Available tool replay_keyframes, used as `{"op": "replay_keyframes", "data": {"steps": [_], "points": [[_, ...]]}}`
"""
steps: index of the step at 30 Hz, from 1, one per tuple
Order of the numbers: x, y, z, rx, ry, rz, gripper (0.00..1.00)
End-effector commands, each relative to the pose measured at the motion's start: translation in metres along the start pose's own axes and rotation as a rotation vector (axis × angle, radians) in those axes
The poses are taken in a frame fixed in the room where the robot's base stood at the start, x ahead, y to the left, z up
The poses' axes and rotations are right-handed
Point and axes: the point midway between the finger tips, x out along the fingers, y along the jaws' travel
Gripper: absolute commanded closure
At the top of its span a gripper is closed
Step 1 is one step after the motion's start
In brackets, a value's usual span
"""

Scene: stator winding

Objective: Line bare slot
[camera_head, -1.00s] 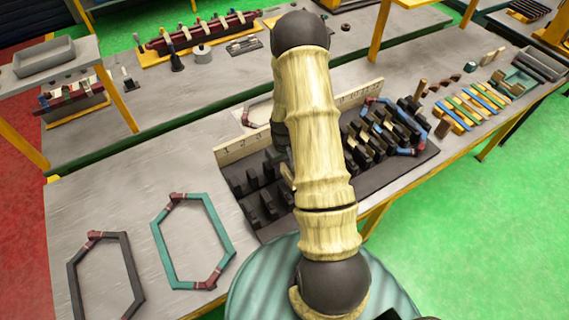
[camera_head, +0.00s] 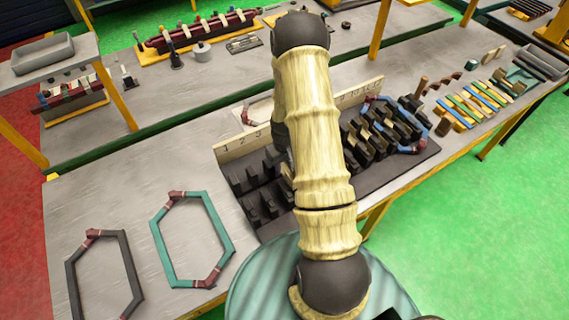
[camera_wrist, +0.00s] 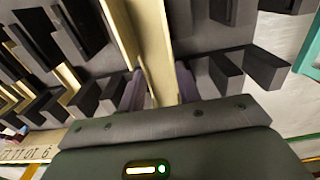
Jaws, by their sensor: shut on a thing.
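The dark slotted stator (camera_head: 262,205) lies on the bench with rows of black teeth, and a numbered cream strip (camera_head: 240,146) runs along its far edge. The teeth also show in the wrist view (camera_wrist: 252,66). My gripper (camera_wrist: 160,90) is shut on a cream slot liner (camera_wrist: 152,45), a long folded strip held between the two fingers. The liner extends away between the rows of teeth. Whether it is seated in a slot or just above one, I cannot tell. In the head view my arm hides the liner and most of my gripper.
A teal hexagonal coil (camera_head: 193,240) and a dark hexagonal coil (camera_head: 104,275) lie on the bench at left. Blue and red coils (camera_head: 405,120) sit on the stator's right end. Coloured strips (camera_head: 470,105) lie farther right.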

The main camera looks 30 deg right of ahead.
Motion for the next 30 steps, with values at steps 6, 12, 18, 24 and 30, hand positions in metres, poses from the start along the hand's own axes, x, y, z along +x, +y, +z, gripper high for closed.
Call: {"op": "replay_keyframes", "data": {"steps": [6, 12, 18, 24, 30], "points": [[0.006, 0.000, 0.000, 0.000, 0.000, 0.000, 0.80], [0.011, 0.000, 0.000, 0.000, 0.000, 0.000, 0.80], [0.016, 0.000, 0.000, 0.000, 0.000, 0.000, 0.80], [0.021, 0.000, 0.000, 0.000, 0.001, 0.001, 0.80], [0.025, 0.000, 0.000, 0.000, 0.001, 0.001, 0.80]]}}
